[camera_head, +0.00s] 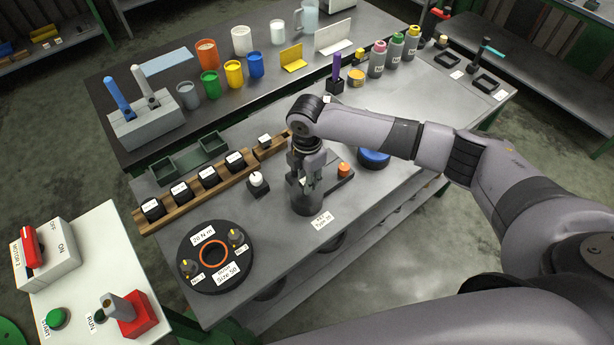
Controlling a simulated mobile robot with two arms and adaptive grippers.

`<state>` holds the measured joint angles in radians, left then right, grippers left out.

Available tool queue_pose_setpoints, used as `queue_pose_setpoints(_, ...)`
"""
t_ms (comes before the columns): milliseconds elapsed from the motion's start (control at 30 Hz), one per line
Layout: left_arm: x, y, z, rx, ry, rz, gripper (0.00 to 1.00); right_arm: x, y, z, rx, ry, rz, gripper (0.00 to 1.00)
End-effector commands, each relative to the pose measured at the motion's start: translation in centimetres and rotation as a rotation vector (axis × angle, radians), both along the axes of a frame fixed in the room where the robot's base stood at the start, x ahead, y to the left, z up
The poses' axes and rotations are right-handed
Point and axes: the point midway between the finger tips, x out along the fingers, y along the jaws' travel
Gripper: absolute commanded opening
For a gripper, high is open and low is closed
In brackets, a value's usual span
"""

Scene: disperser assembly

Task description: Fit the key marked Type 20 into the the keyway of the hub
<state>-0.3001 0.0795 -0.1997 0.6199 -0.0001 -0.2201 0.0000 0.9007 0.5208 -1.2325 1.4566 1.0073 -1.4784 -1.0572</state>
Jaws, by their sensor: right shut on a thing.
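My right gripper (307,176) points down over a grey cylinder (306,202), which I take for the hub, on the near table. The gripper is shut, and its fingers are at the cylinder's top. What it holds is mostly hidden by the fingers and wrist, so I cannot make out the key or how it sits against the keyway. A white label (322,220), too small to read surely, lies in front of the cylinder. My left gripper is not in view.
A wooden rack (196,193) with several labelled dark blocks stands left of the gripper. A black disc (214,256) with an orange ring lies at the front left. An orange-topped part (344,169) and a blue round part (374,157) lie to the right. Cups and bottles stand behind.

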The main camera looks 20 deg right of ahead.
Motion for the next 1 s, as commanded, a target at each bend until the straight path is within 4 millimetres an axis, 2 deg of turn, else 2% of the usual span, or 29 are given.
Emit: queue_pose_setpoints(1000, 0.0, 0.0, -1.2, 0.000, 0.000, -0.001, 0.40, 0.0, 0.0, -2.6, 0.001, -0.001, 0.000, 0.00)
